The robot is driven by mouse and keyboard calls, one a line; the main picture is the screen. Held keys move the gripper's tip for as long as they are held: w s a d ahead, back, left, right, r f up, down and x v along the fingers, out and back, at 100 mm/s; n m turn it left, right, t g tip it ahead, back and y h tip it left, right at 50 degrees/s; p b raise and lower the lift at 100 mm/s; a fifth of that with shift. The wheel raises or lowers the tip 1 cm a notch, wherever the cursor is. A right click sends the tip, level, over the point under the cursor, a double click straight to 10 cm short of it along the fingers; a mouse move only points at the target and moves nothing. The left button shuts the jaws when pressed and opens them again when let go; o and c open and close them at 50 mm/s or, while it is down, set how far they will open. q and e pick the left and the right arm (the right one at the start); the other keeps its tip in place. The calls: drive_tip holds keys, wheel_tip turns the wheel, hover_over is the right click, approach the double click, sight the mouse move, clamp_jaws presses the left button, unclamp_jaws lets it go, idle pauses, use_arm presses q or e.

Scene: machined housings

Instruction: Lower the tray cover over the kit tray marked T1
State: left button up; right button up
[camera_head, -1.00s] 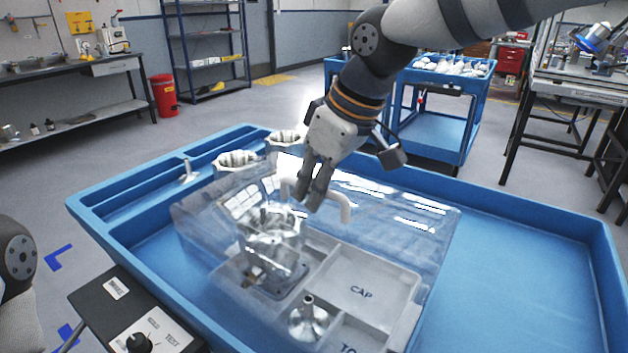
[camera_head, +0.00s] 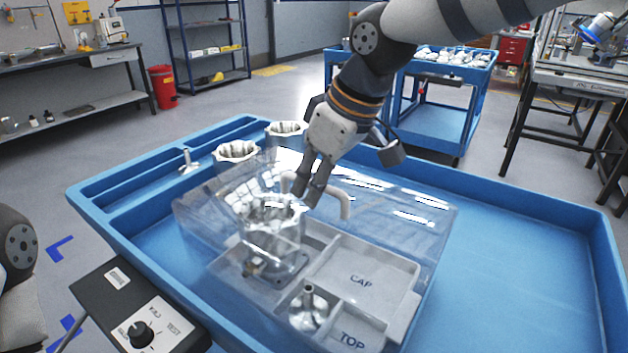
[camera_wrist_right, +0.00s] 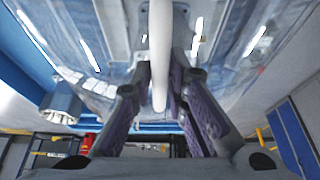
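The clear tray cover (camera_head: 385,207) is above and around the grey kit tray (camera_head: 408,318), roughly level. I cannot tell whether its lower rim touches anything. My right gripper (camera_head: 308,192) is shut on the cover's white handle (camera_head: 342,205); the handle (camera_wrist_right: 160,50) also shows between the fingers in the right wrist view. Through the cover I see a metal housing (camera_head: 272,235) in the tray's left part and a funnel-shaped metal part (camera_head: 308,308) in front. Compartments labelled CAP and TOP look empty. No T1 mark is readable. My left gripper is out of view.
The tray sits in a blue-rimmed bench top (camera_head: 520,250) with free room at right. Two more housings (camera_head: 236,151) (camera_head: 286,130) and a small metal part (camera_head: 188,162) stand at the back left. A black control box (camera_head: 140,315) is at front left.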

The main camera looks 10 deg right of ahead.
drive_tip(key=shift+o, duration=1.2)
drive_tip(key=v, duration=1.2)
drive_tip(key=shift+w, duration=0.1)
